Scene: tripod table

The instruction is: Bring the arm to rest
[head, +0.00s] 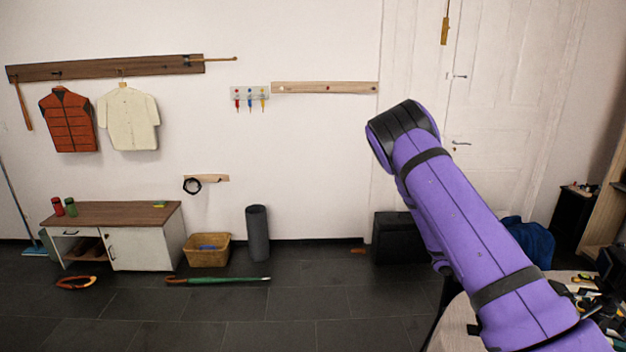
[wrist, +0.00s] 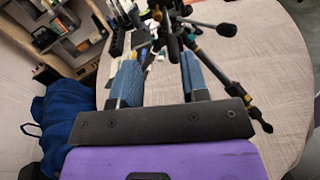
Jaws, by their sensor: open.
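My gripper (wrist: 161,78) shows in the wrist view, with its two blue fingers apart and nothing between them. It points over the round wooden table (wrist: 262,60). A black tripod (wrist: 212,58) stands on the table just beyond the fingers; I cannot tell whether they touch it. In the head view my purple arm reaches up from the lower right, and my gripper is not visible there. The table (head: 452,328) shows at the lower right, partly hidden by my arm.
A blue cloth heap (wrist: 62,118) is beside the table. Small dark items crowd the table's right part in the head view. A black case (head: 391,238) stands by the wall. A green umbrella (head: 217,281) lies on the floor. The middle floor is clear.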

